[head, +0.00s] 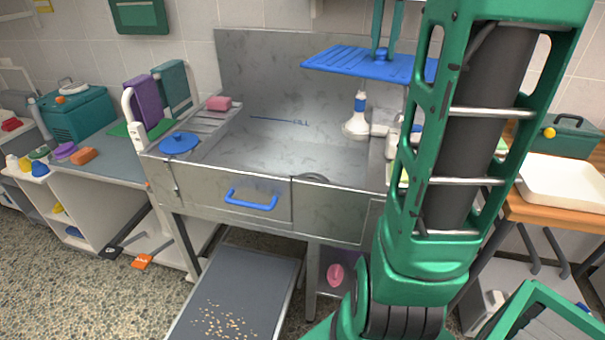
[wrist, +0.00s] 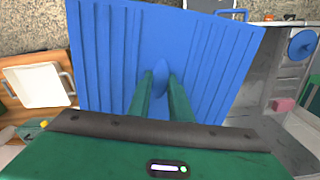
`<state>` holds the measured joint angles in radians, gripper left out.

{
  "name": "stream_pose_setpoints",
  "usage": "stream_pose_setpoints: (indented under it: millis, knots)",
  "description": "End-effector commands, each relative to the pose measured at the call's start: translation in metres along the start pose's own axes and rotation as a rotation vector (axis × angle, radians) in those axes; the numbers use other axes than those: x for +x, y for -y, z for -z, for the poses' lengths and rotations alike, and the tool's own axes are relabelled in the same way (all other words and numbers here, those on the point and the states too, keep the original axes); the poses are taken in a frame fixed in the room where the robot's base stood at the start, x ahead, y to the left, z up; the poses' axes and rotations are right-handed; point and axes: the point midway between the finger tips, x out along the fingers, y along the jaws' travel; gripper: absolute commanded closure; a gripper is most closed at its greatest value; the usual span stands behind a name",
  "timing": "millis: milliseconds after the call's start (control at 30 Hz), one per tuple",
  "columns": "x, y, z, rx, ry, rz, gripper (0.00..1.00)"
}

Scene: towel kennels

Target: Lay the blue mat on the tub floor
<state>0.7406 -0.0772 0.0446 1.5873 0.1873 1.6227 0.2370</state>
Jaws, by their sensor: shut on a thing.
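The blue mat (head: 345,62) is a flat ribbed sheet held level above the right part of the metal tub (head: 260,150). My gripper (head: 381,54) comes down from above and is shut on the mat. In the wrist view the mat (wrist: 110,60) fills the upper middle, and my green fingers (wrist: 161,80) pinch a small raised part at its middle. The tub floor shows bare and grey below and left of the mat. My arm hides part of the mat's right side and the tub's right end.
A white shower head (head: 357,120) and bottles (head: 392,138) stand at the tub's right side. A blue round lid (head: 179,143) and pink sponge (head: 219,103) lie on the left ledge. A ramp (head: 240,295) with scattered bits lies in front. A white tray (head: 565,182) sits at right.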

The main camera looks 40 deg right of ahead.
Motion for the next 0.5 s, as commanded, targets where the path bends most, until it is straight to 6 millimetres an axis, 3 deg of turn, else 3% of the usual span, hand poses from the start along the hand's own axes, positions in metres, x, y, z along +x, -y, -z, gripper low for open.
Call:
stream_pose_setpoints:
  millis: [333, 500]
  knots:
    - [0.002, -0.013, 0.012, 0.028, 0.001, -0.001, 1.0]
    - [0.019, 0.017, 0.034, 0.002, 0.003, -0.007, 1.0]
